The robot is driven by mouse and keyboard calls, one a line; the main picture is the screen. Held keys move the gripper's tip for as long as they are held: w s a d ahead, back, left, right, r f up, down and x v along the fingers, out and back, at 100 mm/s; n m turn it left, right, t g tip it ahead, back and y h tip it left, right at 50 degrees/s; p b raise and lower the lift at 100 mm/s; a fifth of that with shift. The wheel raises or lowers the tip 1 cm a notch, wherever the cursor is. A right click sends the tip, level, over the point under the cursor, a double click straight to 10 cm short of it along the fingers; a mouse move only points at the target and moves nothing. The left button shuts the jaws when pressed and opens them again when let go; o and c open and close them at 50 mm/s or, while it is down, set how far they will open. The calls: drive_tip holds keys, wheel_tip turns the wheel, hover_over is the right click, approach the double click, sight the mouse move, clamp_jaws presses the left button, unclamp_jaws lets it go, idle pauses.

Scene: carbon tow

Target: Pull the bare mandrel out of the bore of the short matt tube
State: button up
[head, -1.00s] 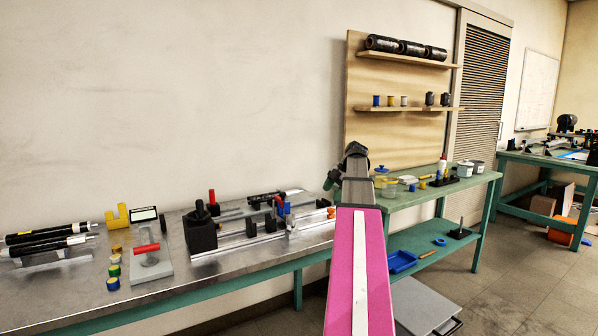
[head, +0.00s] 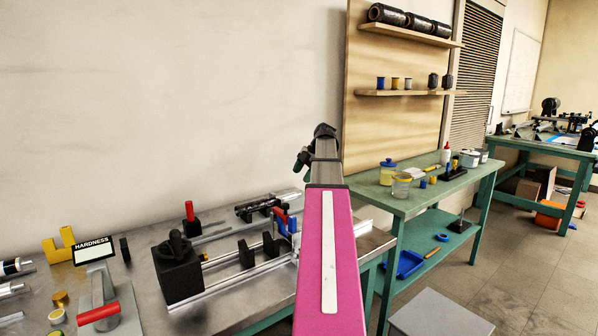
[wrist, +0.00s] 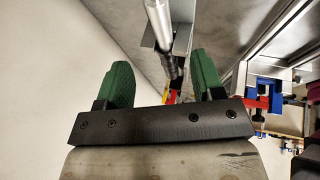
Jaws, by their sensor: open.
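My gripper (head: 303,158) is raised above the bench in the head view, mostly hidden behind my arm. In the wrist view its two green fingers (wrist: 163,82) stand apart with nothing held between them. A bright metal rod (wrist: 158,18) with a darker grey stretch (wrist: 169,66) runs from the top edge towards the gap, beyond the fingers. I cannot tell whether this is the mandrel in the matt tube. Dark tube-like pieces (head: 258,207) lie at the back of the bench. Metal rod ends (head: 12,288) show at the left edge, the rest of them cut off.
The metal bench (head: 140,255) carries a rail fixture with a black block (head: 178,272), a hardness gauge (head: 92,250) and a red-handled tool (head: 98,312). A green table (head: 385,198) with jars stands to the right. A grey box (head: 440,315) stands on the floor.

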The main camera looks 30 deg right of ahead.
sight(291, 194)
drive_tip(key=x, duration=1)
drive_tip(key=shift+a+f, duration=0.1)
drive_tip(key=shift+f, duration=0.15)
drive_tip(key=shift+c, duration=0.3)
drive_tip(key=c, duration=1)
drive_tip(key=o, duration=0.4)
drive_tip(key=c, duration=0.3)
drive_tip(key=shift+w+d, duration=0.3)
drive_tip(key=shift+d, duration=1.8)
drive_tip(key=shift+w+d, duration=0.3)
drive_tip(key=shift+d, duration=1.8)
drive_tip(key=shift+w+d, duration=0.3)
drive_tip(key=shift+d, duration=1.8)
drive_tip(key=shift+c, duration=0.2)
drive_tip(key=shift+d, duration=0.2)
drive_tip(key=shift+w+d, duration=0.2)
drive_tip(key=shift+d, duration=1.2)
